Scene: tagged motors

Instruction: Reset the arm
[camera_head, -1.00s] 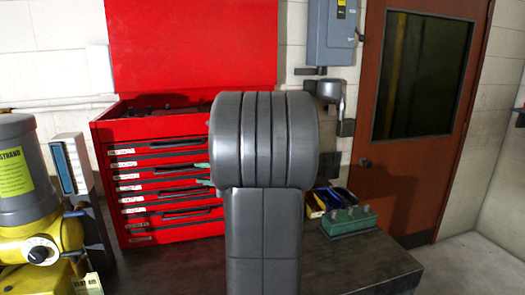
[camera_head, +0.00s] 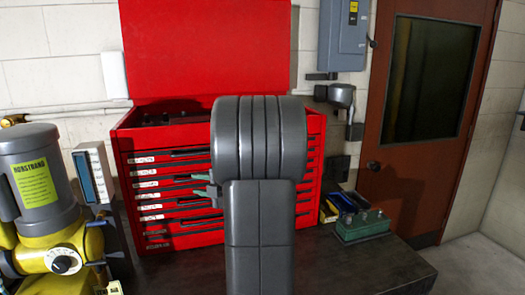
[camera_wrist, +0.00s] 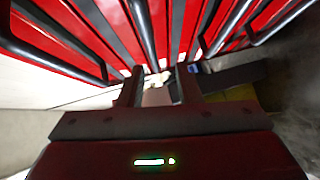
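My grey arm (camera_head: 260,215) stands upright in the middle of the head view, in front of a red tool chest. My gripper is mostly hidden behind it there; a small grey-green part sticks out at the arm's left, and I cannot tell what it is. In the wrist view my gripper (camera_wrist: 158,88) shows two dark fingers apart with a gap between them. I see nothing clearly held. Pale, blurred shapes show in and beyond the gap. The chest's drawer fronts and dark handles fill the top of the wrist view.
The red tool chest (camera_head: 165,212) stands on a dark bench (camera_head: 390,270) with its lid up. A yellow and grey motor (camera_head: 40,200) stands at the left. A green block-like part (camera_head: 362,226) sits right of the arm. A brown door (camera_head: 400,185) is at the right.

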